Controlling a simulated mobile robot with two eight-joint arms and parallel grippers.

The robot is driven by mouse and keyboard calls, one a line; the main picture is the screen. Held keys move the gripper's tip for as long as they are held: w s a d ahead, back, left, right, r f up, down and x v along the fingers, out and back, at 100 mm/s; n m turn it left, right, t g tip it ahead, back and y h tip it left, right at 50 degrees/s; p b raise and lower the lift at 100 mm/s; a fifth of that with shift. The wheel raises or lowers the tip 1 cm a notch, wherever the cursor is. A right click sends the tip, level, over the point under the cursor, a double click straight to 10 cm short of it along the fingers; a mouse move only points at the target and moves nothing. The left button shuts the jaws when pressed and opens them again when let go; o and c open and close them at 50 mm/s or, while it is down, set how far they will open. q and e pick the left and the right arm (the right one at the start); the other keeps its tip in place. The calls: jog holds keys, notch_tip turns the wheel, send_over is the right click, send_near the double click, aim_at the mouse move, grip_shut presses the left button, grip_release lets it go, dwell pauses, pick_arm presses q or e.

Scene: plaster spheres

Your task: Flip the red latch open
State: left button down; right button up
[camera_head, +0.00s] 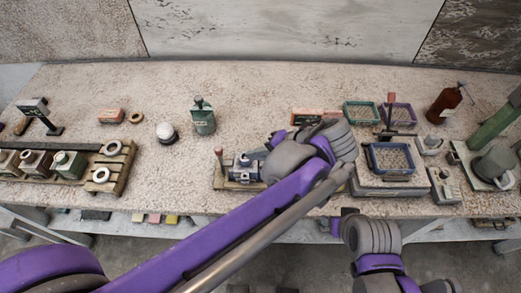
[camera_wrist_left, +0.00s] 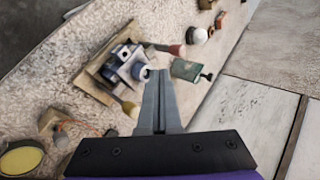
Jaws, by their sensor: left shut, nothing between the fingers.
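A blue-grey metal device (camera_head: 243,166) sits on a small wooden board (camera_head: 232,184) on the bench. A short upright lever with a reddish handle (camera_head: 219,156) stands at the board's left end. In the left wrist view, the device (camera_wrist_left: 122,60), the board (camera_wrist_left: 88,80) and the reddish handle (camera_wrist_left: 178,50) show beyond my fingers. My left gripper (camera_wrist_left: 156,74) is shut and empty, its tips over the device's edge, apart from the reddish handle. Whether the tips touch the device, I cannot tell. In the head view, my left wrist hides part of the device. My right gripper does not show.
A green canister (camera_head: 203,117) and a white ball on a dark base (camera_head: 166,133) stand behind left. A blue tray (camera_head: 390,158) stands right of my left wrist. A brown bottle (camera_head: 443,104) stands at the back right. The bench's middle left is clear.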

aim_at(222, 152)
pick_arm(q)
jog(key=x, duration=0.5)
jog(key=shift+w+a+f, duration=0.15)
jog(key=shift+a, duration=0.15)
jog(key=shift+w+a, duration=0.25)
jog(key=shift+a, duration=0.3)
jog(key=shift+w+a, duration=0.25)
jog(key=shift+a, duration=0.25)
jog(key=shift+w+a+p, duration=0.3)
jog(key=shift+a, duration=0.25)
